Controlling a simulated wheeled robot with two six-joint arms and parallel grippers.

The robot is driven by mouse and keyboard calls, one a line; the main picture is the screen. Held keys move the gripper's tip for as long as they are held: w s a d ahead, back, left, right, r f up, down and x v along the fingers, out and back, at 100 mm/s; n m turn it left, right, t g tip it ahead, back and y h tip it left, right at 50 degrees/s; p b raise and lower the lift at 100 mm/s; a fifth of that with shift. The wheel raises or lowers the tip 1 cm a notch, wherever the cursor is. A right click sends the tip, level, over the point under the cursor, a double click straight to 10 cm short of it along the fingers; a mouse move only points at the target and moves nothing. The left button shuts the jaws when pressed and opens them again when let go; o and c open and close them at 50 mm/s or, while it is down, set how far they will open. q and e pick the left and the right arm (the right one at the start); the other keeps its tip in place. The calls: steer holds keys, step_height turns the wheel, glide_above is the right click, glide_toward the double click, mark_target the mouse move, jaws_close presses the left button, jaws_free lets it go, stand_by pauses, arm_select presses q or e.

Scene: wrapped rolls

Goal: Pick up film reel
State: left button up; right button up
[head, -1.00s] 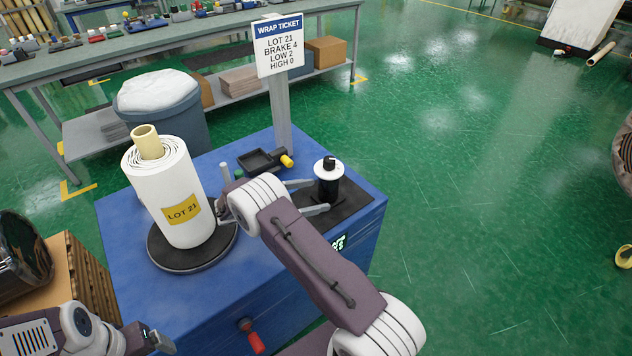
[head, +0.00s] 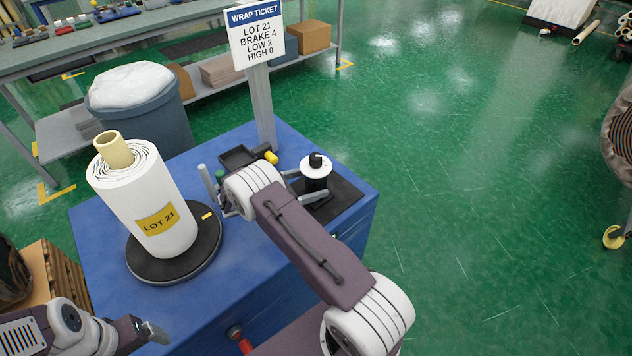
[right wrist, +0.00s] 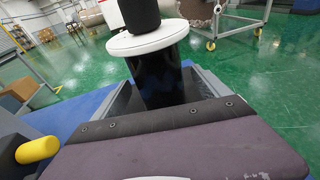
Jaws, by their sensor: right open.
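The film reel (head: 316,177) is a black cylinder with a white disc and a black knob on top. It stands upright on a dark pad on the blue cabinet. My right gripper (head: 314,185) is open, with one finger on each side of the reel at a low height. In the right wrist view the reel (right wrist: 160,78) stands between the two spread fingers, its lower end hidden by my gripper's body. Whether the fingers touch it cannot be told. My left gripper (head: 152,332) is at the lower left, away from the reel; its jaw opening is unclear.
A white wrapped roll (head: 145,200) marked LOT 21 stands on a black turntable (head: 165,268) left of my right gripper. Behind are a small black tray (head: 238,158), a yellow-ended object (head: 271,157) and a ticket sign (head: 257,35) on a post.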

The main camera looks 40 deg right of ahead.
steer(key=x, duration=0.5)
steer(key=shift+a+f, duration=0.1)
jaws_close()
